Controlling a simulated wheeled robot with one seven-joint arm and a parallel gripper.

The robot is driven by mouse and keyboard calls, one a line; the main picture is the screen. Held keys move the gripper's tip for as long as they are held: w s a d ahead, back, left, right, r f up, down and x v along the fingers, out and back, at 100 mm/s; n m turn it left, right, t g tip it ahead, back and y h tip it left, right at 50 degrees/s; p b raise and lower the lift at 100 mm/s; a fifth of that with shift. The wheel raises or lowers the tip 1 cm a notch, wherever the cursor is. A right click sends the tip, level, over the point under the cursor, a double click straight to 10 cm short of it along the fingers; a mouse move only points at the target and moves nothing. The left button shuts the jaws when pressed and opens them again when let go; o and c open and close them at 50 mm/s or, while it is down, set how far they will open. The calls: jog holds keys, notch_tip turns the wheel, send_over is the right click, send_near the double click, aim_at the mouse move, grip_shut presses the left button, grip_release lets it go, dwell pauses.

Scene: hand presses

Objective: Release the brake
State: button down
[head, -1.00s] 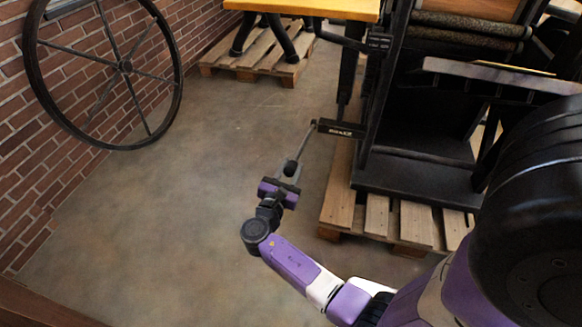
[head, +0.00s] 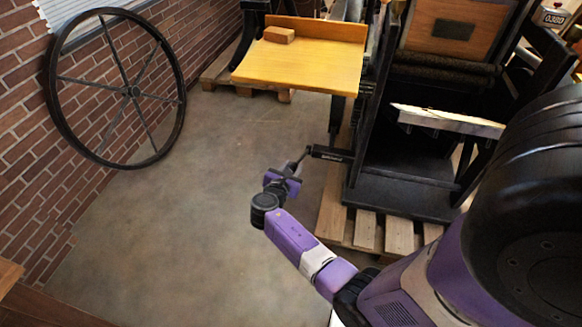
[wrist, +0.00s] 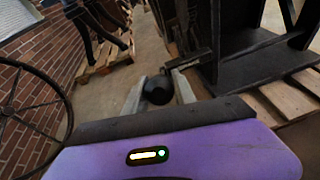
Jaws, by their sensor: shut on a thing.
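The brake lever is a thin rod that runs down and left from a black labelled bar (head: 330,154) on the side of the black press frame. Its end has a dark round knob (wrist: 157,91), seen between my fingers in the wrist view. My gripper (head: 288,172) is shut on this knob, with one grey finger on each side in the wrist view (wrist: 159,88). In the head view the knob is mostly hidden by my purple gripper body and the small scale.
The black press (head: 405,180) stands on a wooden pallet (head: 368,231) to the right. A yellow wooden table (head: 300,65) with a small block (head: 279,35) is above and behind. A large spoked wheel (head: 131,91) leans by the brick wall at left. Grey floor (head: 165,235) lies open between.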

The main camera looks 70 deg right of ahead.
jog(key=shift+y, duration=0.9)
jog(key=d+r+p, duration=0.1)
jog(key=r+p, duration=0.1)
jog(key=d+r+p, duration=0.2)
jog(key=p, duration=0.1)
jog(key=d+r+p, duration=0.1)
jog(key=r+p, duration=0.1)
jog(key=p, duration=0.1)
jog(key=shift+w+d, duration=0.15)
jog(key=shift+w, duration=0.05)
jog(key=d+r+p, duration=0.1)
jog(key=d+p, duration=0.1)
jog(key=shift+w+r+y+p, duration=0.1)
jog(key=shift+y+p, duration=0.3)
jog(key=shift+d+r, duration=0.15)
jog(key=c, duration=1.2)
grip_release()
jog(key=shift+c, duration=0.2)
jog(key=shift+o, duration=1.1)
jog(key=shift+f, duration=0.2)
jog(key=shift+p+v, duration=0.8)
jog(key=shift+v, duration=3.15)
